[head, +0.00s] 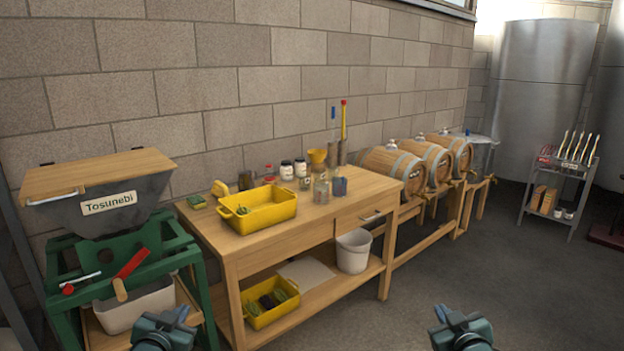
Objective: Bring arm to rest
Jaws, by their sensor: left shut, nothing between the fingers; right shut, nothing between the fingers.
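My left gripper (182,315) shows at the bottom edge, left of the middle. It is shut and empty, in front of the wooden workbench and the green stand. My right gripper (441,313) shows at the bottom edge, right of the middle. It is shut and empty, over the open grey floor. Only the ends of both arms show; the rest is out of frame.
A wooden workbench (296,224) bears a yellow tub (258,217), jars and bottles. A hopper labelled Tosunebi (110,207) stands on a green stand at left. Barrels (392,172) lie on a rack behind. A trolley (553,192) and steel tanks stand at right. The floor at front right is clear.

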